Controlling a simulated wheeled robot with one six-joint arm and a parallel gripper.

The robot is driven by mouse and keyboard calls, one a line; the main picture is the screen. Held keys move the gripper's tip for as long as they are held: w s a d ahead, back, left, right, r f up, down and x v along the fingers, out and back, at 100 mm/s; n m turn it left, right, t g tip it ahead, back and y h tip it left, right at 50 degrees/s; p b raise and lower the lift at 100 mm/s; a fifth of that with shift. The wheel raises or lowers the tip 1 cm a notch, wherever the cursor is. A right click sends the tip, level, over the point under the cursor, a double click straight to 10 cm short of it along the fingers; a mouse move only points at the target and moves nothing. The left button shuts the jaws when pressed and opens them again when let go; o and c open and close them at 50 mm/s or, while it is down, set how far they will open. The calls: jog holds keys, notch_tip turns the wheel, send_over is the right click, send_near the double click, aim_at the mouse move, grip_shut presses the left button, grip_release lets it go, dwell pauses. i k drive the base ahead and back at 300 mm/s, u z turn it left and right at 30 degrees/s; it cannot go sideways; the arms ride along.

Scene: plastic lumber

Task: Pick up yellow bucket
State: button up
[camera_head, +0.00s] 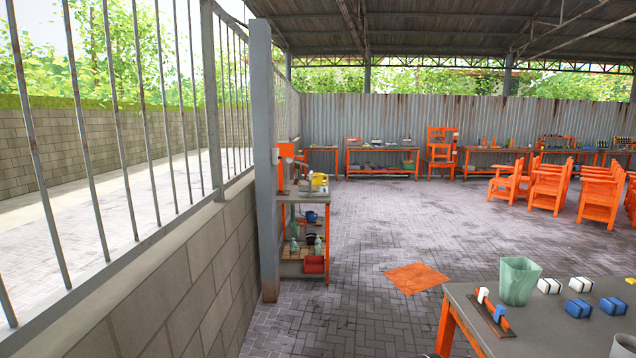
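A small yellow object (319,179) sits on top of the orange-legged workbench (301,197) by the grey post at left. It is too small and far to tell whether it is a bucket. No other clear yellow bucket shows. My gripper is not in view.
A grey table (540,345) at lower right bears a green bin (518,281), white, blue and yellow blocks (579,308), and a small rack (492,312). Orange chairs (548,187) stand at right. A barred wall (190,275) runs along the left. The central paved floor (390,225) is mostly clear.

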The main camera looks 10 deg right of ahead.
aim_at(317, 178)
jog(key=z, duration=0.45)
jog(key=i, duration=5.3)
jog(key=z, duration=0.15)
jog(key=i, duration=3.55)
jog(key=u, duration=2.6)
